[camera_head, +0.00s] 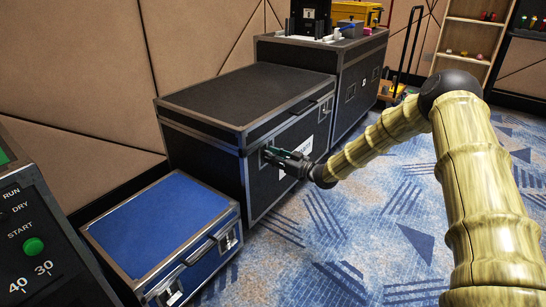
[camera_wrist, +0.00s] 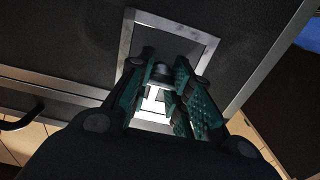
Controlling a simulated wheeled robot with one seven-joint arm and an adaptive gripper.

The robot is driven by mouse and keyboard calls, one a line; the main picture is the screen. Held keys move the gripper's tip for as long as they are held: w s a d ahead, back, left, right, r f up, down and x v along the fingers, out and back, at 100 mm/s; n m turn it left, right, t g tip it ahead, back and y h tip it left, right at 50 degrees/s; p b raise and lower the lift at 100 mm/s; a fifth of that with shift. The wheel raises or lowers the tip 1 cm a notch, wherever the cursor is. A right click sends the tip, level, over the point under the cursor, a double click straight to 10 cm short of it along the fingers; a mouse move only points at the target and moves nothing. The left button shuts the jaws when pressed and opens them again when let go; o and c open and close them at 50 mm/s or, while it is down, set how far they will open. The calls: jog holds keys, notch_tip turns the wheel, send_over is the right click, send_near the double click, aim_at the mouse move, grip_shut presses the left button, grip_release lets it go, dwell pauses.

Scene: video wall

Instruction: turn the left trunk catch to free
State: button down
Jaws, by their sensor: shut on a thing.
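The large black trunk (camera_head: 245,95) has metal edges and stands left of centre in the head view. Its dark front also fills much of the wrist view (camera_wrist: 70,50). The left trunk catch (camera_wrist: 162,72) is a small grey piece in a square metal-framed recess near the trunk's corner edging. My gripper (camera_head: 269,154) reaches the left end of the trunk's front. In the wrist view my gripper's green ribbed fingers (camera_wrist: 165,78) stand on either side of the catch and are shut on it. The fingers partly hide the catch, so its exact turn is unclear.
A blue case (camera_head: 165,225) stands on the floor in front and left of the trunk. Another black case (camera_head: 355,60) with items on top stands behind it. A dark panel with a green button (camera_head: 33,246) is at the left edge. Patterned carpet (camera_head: 320,235) is open below my arm.

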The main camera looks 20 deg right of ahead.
dwell(0.3)
jog(key=n+p, duration=0.2)
jog(key=n, duration=0.1)
jog(key=shift+r, duration=0.15)
jog(key=n+p, duration=0.3)
jog(key=n, duration=0.2)
jog(key=shift+p, duration=0.35)
jog(key=n+p, duration=0.2)
jog(key=n, duration=0.3)
jog(key=shift+n, duration=0.4)
jog(key=n+p, duration=0.1)
jog(key=n, duration=0.3)
jog(key=shift+d, duration=0.1)
jog(key=c, duration=0.6)
grip_release()
jog(key=shift+c, duration=0.2)
